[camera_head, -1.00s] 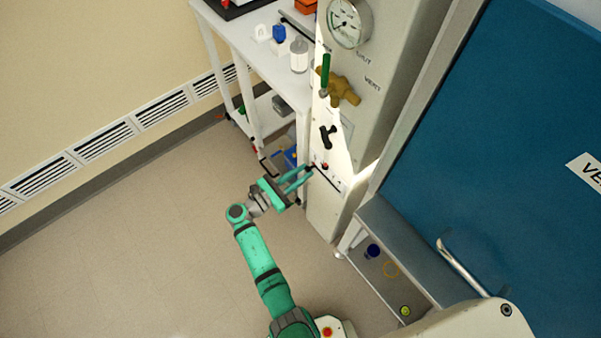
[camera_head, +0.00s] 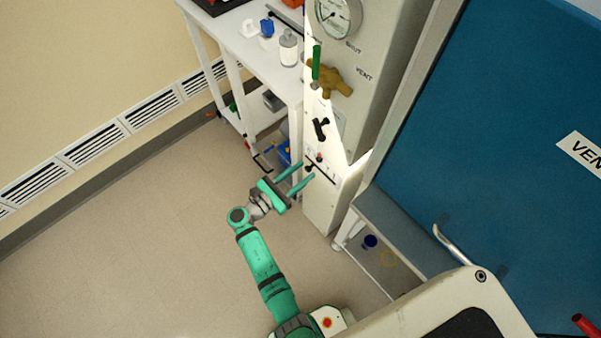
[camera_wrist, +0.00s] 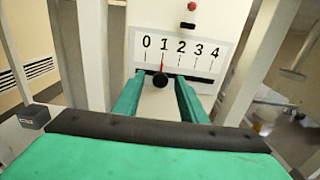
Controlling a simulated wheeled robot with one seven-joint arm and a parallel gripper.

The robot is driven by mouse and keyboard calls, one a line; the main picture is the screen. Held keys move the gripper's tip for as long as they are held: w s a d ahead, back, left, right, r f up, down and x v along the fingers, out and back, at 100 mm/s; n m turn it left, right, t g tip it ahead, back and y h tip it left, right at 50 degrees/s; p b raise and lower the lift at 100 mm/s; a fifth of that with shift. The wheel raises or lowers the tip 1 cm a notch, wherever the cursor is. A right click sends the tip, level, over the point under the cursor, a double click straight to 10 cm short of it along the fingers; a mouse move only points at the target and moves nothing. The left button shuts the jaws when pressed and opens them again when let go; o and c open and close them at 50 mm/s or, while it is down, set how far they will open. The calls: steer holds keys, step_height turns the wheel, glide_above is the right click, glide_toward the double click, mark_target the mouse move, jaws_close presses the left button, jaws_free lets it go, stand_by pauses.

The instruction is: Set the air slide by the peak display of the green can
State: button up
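The air slide's white scale plate (camera_wrist: 180,50), marked 0 to 4, is ahead in the wrist view. The slide's black knob (camera_wrist: 160,80) sits in the dark slot below the 1, and a thin red line stands at the 1. My gripper (camera_wrist: 161,77) is open, its green fingers on either side of the knob; I cannot tell whether they touch it. In the head view my gripper (camera_head: 308,171) is at the low front of the grey cabinet (camera_head: 385,60). I cannot make out a green can or its peak display.
Above the slide are a black handle (camera_head: 321,129), a brass valve (camera_head: 330,78) with a green lever, and a round dial gauge (camera_head: 338,15). A white table (camera_head: 235,30) stands left of the cabinet, a low shelf (camera_head: 385,270) right. Floor on the left is clear.

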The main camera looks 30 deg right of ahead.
steer(key=shift+a, duration=0.1)
steer(key=v, duration=1)
steer(key=shift+s+a, duration=0.15)
steer(key=shift+a, duration=0.15)
steer(key=s+f+t+y, duration=0.1)
steer(key=s+f+y, duration=0.35)
steer(key=f, duration=0.45)
steer(key=s+a+f+m+t+y, duration=0.1)
steer(key=s+a+f+m+y, duration=0.25)
steer(key=s, duration=0.35)
steer(key=s+a+f+m+t+y, duration=0.1)
steer(key=s+a+f+m+y, duration=0.15)
steer(key=s+a+y, duration=0.35)
steer(key=s+r+m+t+y, duration=0.1)
steer(key=r+m, duration=0.4)
steer(key=r, duration=0.5)
steer(key=s+r+m+t+y, duration=0.1)
steer(key=s+r+m+t, duration=0.3)
steer(key=r, duration=0.7)
steer(key=s+r+m+t+y, duration=0.1)
steer(key=s+r+m, duration=0.4)
steer(key=r, duration=0.5)
steer(key=shift+s+a+r+m+t, duration=0.15)
steer(key=shift+a+r+m+t, duration=0.3)
steer(key=shift+t, duration=0.45)
